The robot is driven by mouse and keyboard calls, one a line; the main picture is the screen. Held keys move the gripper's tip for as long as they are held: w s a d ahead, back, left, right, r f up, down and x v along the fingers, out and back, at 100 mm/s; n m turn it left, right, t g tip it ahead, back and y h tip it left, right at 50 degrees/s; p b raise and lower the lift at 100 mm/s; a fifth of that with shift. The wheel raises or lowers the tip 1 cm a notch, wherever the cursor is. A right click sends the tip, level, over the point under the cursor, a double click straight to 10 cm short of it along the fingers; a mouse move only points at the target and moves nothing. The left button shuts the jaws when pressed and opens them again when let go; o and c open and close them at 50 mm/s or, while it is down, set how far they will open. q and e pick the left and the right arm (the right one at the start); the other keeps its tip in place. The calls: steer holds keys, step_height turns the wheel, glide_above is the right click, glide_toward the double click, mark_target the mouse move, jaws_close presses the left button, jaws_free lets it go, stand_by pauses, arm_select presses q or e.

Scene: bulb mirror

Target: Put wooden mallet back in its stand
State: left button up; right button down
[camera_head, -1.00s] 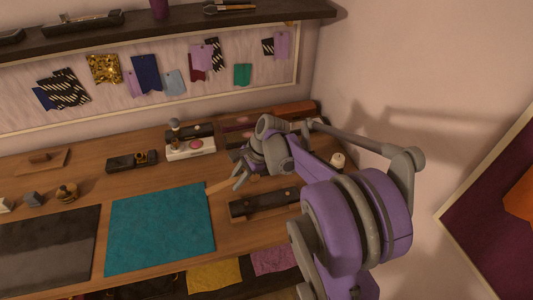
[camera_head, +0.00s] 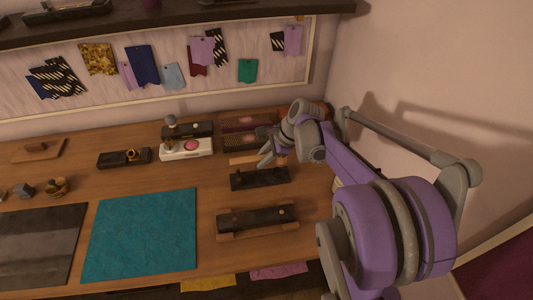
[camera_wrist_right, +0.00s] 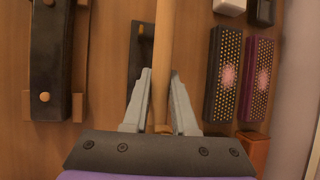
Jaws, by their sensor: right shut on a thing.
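My right gripper (camera_head: 268,158) is shut on the wooden mallet, whose pale bar (camera_head: 243,160) sticks out left of the fingers in the head view. In the right wrist view the mallet (camera_wrist_right: 163,40) runs up the picture from between the fingertips (camera_wrist_right: 161,75); its far end is out of frame. A dark block (camera_head: 259,178) lies just in front of the gripper and shows partly behind the mallet in the wrist view (camera_wrist_right: 136,60). I cannot tell whether it is the stand. Another dark block on a wooden base (camera_head: 228,234) lies nearer. My left gripper is not in view.
Patterned dark boxes (camera_wrist_right: 224,75) lie right of the gripper in the wrist view. A teal mat (camera_head: 142,235) covers the middle of the table. The wall (camera_head: 430,70) is at the right.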

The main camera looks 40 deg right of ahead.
steer(key=shift+a, duration=0.2)
steer(key=shift+f+b, duration=1.5)
steer(key=shift+f, duration=0.5)
steer(key=shift+f, duration=0.25)
steer(key=shift+f+b, duration=0.85)
steer(key=c, duration=0.6)
jaws_free()
steer(key=p+v, duration=0.1)
steer(key=v, duration=1)
